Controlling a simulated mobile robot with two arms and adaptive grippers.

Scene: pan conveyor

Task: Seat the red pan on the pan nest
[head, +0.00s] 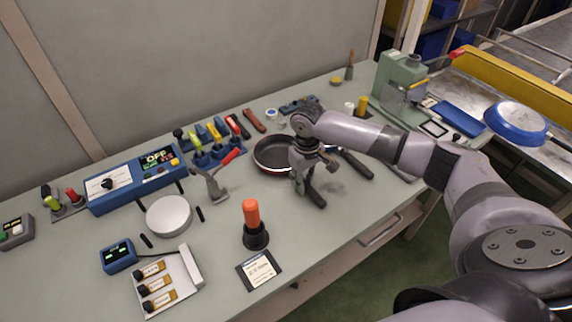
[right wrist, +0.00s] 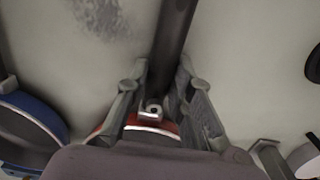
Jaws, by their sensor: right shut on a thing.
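The red pan (head: 270,155) has a dark inside and a red rim. It is in the middle of the workbench, partly hidden by my right gripper. My right gripper (head: 308,178) points down, shut on its dark handle; the handle's end sticks out toward the bench's front. In the right wrist view the black handle (right wrist: 174,40) runs between the fingers, with the red pan (right wrist: 150,127) at the bottom. A pale round plate (head: 168,216) with short black posts around it looks like the pan nest. It stands empty, left of the pan. I cannot tell whether the pan touches the bench.
An orange-handled tool (head: 252,222) stands upright between plate and gripper. A blue control box (head: 135,181) is behind the plate. A blue pan (right wrist: 28,125) is beside the gripper in the wrist view.

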